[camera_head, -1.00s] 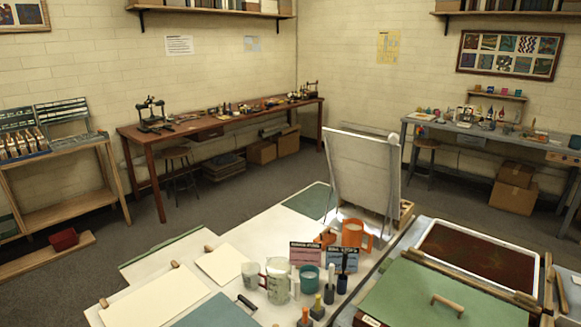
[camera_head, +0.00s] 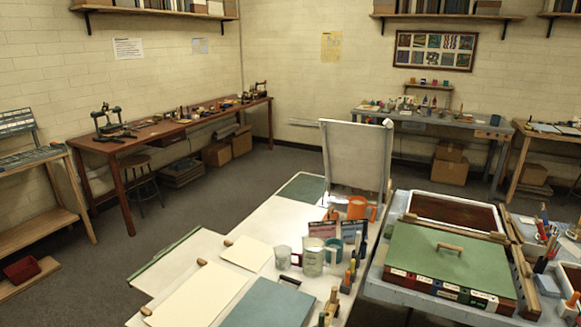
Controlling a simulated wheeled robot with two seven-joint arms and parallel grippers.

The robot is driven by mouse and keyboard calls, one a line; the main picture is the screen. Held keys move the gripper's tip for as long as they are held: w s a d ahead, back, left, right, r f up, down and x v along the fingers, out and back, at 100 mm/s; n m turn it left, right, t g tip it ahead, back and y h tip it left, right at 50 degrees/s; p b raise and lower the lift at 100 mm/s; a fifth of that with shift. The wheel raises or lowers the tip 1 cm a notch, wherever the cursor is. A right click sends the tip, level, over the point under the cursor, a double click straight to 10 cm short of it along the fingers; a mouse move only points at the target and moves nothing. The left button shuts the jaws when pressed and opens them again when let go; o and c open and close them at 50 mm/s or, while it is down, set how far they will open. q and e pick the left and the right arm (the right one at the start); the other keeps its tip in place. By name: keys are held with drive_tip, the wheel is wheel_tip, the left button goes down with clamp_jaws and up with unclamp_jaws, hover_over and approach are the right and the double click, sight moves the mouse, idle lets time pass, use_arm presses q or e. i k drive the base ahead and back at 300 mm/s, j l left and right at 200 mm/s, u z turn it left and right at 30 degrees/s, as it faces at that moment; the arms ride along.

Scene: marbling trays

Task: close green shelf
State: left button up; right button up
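A flat green panel (camera_head: 445,255) with a wooden bar handle (camera_head: 450,247) lies on top of a low box at the right. The box's front edge carries a row of coloured, labelled sections (camera_head: 440,287), among them red, green and dark ones. I cannot tell from this view whether any part of it stands open. No other clearly green shelf shows. Neither of my grippers is in view.
A dark-red-filled tray (camera_head: 455,212) lies behind the green panel. A white upright board (camera_head: 355,155) stands behind. Grey floor (camera_head: 240,187) is free at the back left.

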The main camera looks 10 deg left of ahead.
sight(169, 263)
drive_tip(key=j+z, duration=0.45)
drive_tip(key=j, duration=2.1)
drive_tip(key=j+z, duration=0.2)
drive_tip(key=j, duration=1.05)
drive_tip(key=j+z, duration=0.25)
drive_tip(key=j, duration=1)
drive_tip(key=i+j+z, duration=0.1)
drive_tip(key=j, duration=1)
drive_tip(key=j+z, duration=0.1)
drive_tip(key=j, duration=1)
drive_tip(key=k, duration=0.65)
